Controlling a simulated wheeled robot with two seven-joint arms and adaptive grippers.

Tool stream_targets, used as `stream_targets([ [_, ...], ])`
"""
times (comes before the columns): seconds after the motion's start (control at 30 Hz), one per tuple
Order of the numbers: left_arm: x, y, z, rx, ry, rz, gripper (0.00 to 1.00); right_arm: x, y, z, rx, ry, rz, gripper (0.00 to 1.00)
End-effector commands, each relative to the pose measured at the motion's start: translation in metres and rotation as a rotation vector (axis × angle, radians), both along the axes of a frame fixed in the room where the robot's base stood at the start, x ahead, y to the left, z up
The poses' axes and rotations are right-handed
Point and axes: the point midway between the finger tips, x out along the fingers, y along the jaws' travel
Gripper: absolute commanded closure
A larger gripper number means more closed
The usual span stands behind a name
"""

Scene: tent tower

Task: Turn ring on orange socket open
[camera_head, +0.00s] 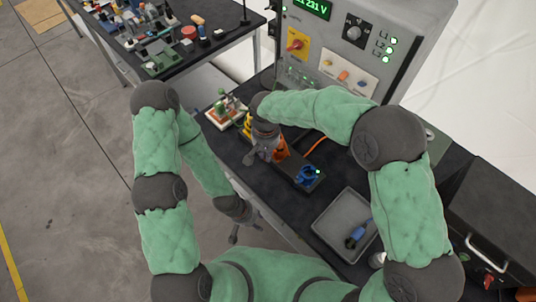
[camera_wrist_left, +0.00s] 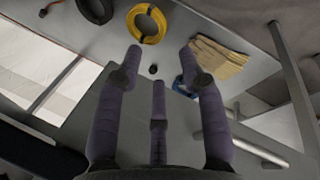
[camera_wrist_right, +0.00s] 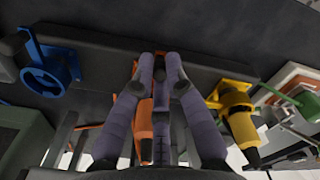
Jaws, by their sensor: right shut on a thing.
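The orange socket (camera_head: 282,150) sits on a dark block on the bench, between the yellow socket (camera_head: 247,126) and the blue socket (camera_head: 308,176). My right gripper (camera_head: 258,158) is at the orange socket. In the right wrist view the orange socket (camera_wrist_right: 124,108) shows behind and between the purple fingers (camera_wrist_right: 160,62), which are closed in on it. The fingers hide much of the socket and its ring, so the ring's angle cannot be told. My left gripper (camera_head: 234,236) is low beside the bench's front edge. Its fingers (camera_wrist_left: 160,55) are spread and empty in the left wrist view.
A control panel (camera_head: 350,50) stands behind. A small board (camera_head: 226,110) is at the bench's left end. The left wrist view shows a yellow coil (camera_wrist_left: 147,24) and gloves (camera_wrist_left: 217,58).

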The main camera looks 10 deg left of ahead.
Motion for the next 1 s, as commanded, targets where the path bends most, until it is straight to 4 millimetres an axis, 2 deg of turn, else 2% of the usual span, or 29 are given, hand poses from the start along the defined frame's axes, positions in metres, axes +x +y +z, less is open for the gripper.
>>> stream_targets([
  [0.57,0.0000,0.0000,-0.0005,0.000,0.000,0.000,0.60,0.0022,0.0021,0.0011,0.002,-0.003,-0.029,1.00],
  [0.6,0.0000,0.0000,-0.0005,0.000,0.000,0.000,0.60,0.0023,0.0021,0.0011,0.003,-0.004,-0.029,0.75],
  [0.63,0.0000,0.0000,-0.0005,0.000,0.000,0.000,0.60,0.0023,0.0021,0.0011,0.003,-0.004,-0.029,0.66],
  [0.67,0.0000,0.0000,-0.0005,0.000,0.000,0.000,0.60,0.0022,0.0021,0.0010,0.002,-0.003,-0.029,0.62],
  [1.0,0.0001,0.0000,-0.0006,0.000,0.000,0.000,0.60,0.0016,0.0016,0.0015,0.000,-0.001,-0.028,0.62],
])
